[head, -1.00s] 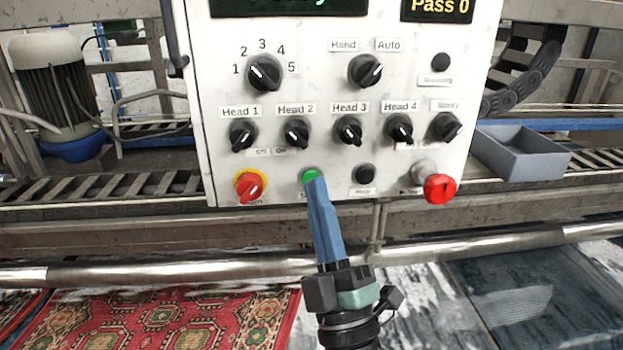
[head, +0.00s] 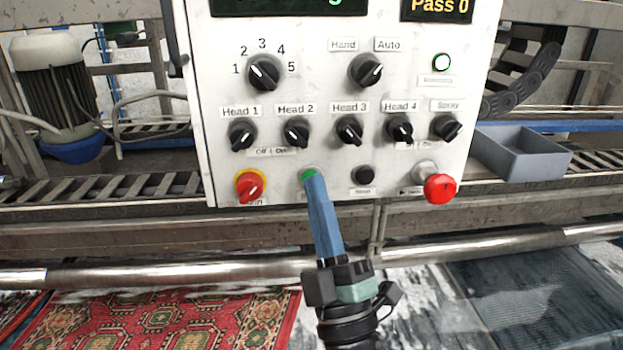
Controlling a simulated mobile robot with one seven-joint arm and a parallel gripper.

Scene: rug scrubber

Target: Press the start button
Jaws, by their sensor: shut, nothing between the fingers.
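The green start button (head: 309,174) is on the lower row of the white control panel (head: 215,110), between the red-and-yellow main switch and a black button. My gripper (head: 312,180) is shut and empty, with blue fingers reaching up to the button. Its tips cover the button's lower part and look to be at it; whether they touch cannot be told for sure. The button's label is mostly hidden behind the fingers. The round lamp (head: 442,62) at the upper right of the panel is lit white with a green rim.
The red-and-yellow switch (head: 250,187) is left of the fingers. The black button (head: 363,175) and a red knob (head: 440,188) are to the right. A metal rail (head: 480,243) runs below the panel. A grey tray (head: 520,155) stands at right, and a red rug (head: 170,325) lies below.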

